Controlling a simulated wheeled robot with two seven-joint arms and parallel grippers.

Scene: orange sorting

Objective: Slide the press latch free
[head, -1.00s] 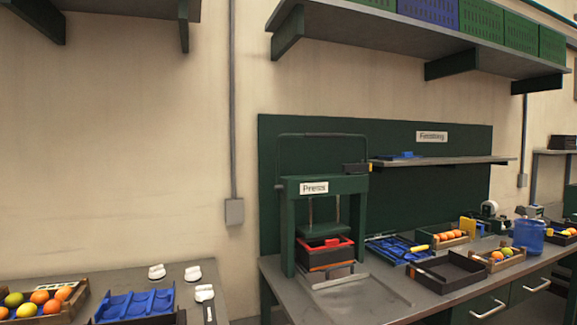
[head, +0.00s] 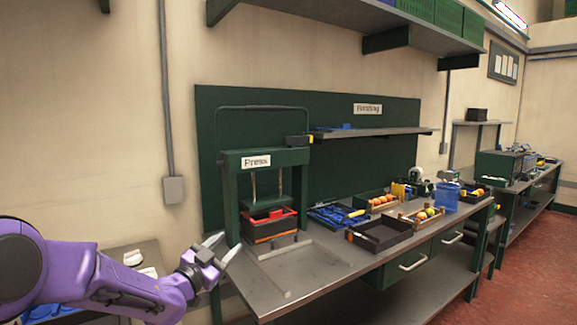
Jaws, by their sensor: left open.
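The green press (head: 265,162) stands at the left end of the workbench, with a "Press" sign on its crossbar and a dark bar handle arching above. A small dark latch block with a yellow end (head: 297,140) sits at the top right of its frame. A red-rimmed dark box (head: 271,225) sits under the press plate. My left gripper (head: 221,247) is open and empty, in front of and to the left of the press, apart from it. My right gripper is not in view.
The workbench (head: 310,268) has bare metal in front of the press. A black tray (head: 380,236), blue tool tray (head: 337,215), orange crates and a blue bucket (head: 446,197) lie to the right. A shelf (head: 375,132) runs behind. A grey wall box (head: 173,189) is at left.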

